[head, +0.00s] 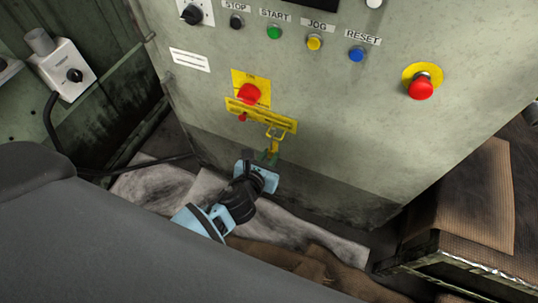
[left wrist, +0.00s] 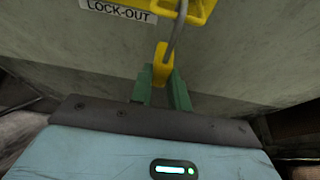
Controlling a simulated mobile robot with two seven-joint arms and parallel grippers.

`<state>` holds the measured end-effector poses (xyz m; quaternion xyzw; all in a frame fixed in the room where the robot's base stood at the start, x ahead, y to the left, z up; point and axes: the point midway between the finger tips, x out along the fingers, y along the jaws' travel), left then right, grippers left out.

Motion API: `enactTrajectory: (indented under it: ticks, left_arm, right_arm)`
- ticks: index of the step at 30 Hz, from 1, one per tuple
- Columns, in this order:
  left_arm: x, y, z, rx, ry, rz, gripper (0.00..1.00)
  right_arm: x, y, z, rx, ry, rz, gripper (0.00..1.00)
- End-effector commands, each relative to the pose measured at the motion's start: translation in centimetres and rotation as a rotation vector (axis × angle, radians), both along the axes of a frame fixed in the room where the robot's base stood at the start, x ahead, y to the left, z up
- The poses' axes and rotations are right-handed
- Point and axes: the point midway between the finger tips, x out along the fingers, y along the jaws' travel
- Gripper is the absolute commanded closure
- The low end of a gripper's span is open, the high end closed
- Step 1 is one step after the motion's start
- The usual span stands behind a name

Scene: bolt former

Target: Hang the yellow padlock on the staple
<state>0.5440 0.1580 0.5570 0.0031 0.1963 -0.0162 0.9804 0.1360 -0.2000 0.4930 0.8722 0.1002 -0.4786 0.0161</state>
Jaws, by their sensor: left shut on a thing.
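The yellow padlock (head: 272,148) is upright between the green fingers of my left gripper (head: 267,157), just in front of the machine panel. In the left wrist view, the padlock body (left wrist: 160,63) sits between the fingers (left wrist: 162,92). Its grey shackle (left wrist: 176,37) rises to the yellow staple (left wrist: 200,9) at the top edge. The shackle overlaps the staple in the picture; I cannot tell whether it passes through it. The top of the shackle is out of the wrist view. My right gripper is not in view.
A yellow lock-out plate (head: 261,115) with a red knob (head: 249,93) is above the padlock. A red emergency button (head: 421,88) is at right, and coloured buttons line the panel's top. Cloths (head: 300,235) lie below. A brown mat (head: 480,200) covers a surface at right.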

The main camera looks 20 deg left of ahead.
Motion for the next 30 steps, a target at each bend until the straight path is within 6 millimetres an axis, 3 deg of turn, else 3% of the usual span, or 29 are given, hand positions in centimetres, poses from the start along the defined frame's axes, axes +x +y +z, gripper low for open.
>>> enactTrajectory:
  ticks: [8,9,15,24,30]
  left_arm:
    - [0.0,0.0,0.0,0.0,-0.002,0.0,1.0]
    - [0.0,0.0,0.0,0.0,-0.002,0.0,0.81]
    - [0.0,0.0,0.0,0.0,-0.001,0.0,0.57]
    - [-0.2,0.0,0.0,0.001,0.0,0.0,0.57]
    - [-2.4,0.1,1.1,0.001,-0.001,-0.003,0.57]
  right_arm:
    - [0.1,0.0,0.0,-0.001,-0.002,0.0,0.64]
    - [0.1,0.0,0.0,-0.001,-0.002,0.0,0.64]
    - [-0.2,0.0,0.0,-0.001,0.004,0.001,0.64]
    - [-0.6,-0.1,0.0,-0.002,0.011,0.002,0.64]
    - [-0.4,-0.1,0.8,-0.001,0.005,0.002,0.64]
